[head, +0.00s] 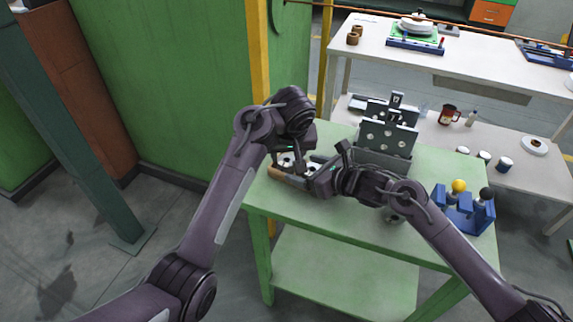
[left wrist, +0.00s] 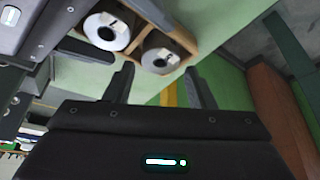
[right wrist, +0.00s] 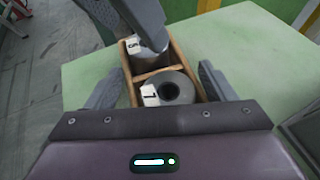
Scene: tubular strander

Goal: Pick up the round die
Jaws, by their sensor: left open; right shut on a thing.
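A small wooden box (right wrist: 188,55) on the green table has two compartments, each holding a grey round die. In the right wrist view the near die (right wrist: 178,88) has a tag like "1"; the far die (right wrist: 152,55) is partly hidden by my left gripper. The left wrist view shows both dies, one (left wrist: 106,31) at left and one (left wrist: 160,61) beyond the fingertips. My left gripper (left wrist: 160,76) is open and empty, over the box in the head view (head: 289,160). My right gripper (right wrist: 160,85) has its fingers on both sides of the box, shut on it.
A grey rack with panels (head: 386,138) stands behind my right gripper. A blue stand with balls (head: 464,210) is at the table's right. A green wall (head: 165,90) and yellow post (head: 258,60) are close at left. A white bench (head: 440,65) stands behind.

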